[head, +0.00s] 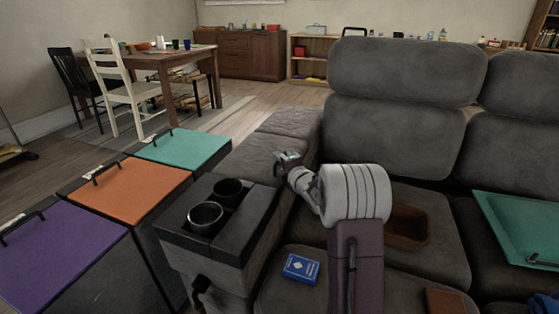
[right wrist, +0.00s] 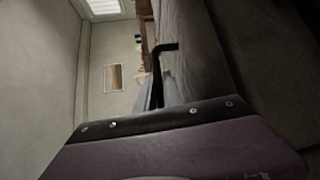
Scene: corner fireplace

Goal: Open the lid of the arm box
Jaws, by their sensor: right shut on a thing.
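The arm box is the long grey sofa arm beside the seats; its grey padded lid (head: 270,155) lies behind the black cup-holder part (head: 232,190) in the head view. The lid looks flat and down. A thin black handle (right wrist: 165,47) stands out from the grey padded surface in the right wrist view. My right gripper (head: 288,158) is at the lid's right side, shut on this handle. Its fingers and the grip are small in the head view and partly hidden in the wrist view. My left gripper is not in view.
Purple (head: 62,255), orange (head: 130,192) and teal (head: 184,149) lidded bins line the left side. A blue card box (head: 300,267) and a brown tray (head: 408,226) lie on the sofa seat. A teal tray (head: 515,225) is at right. The sofa back (head: 405,75) rises behind.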

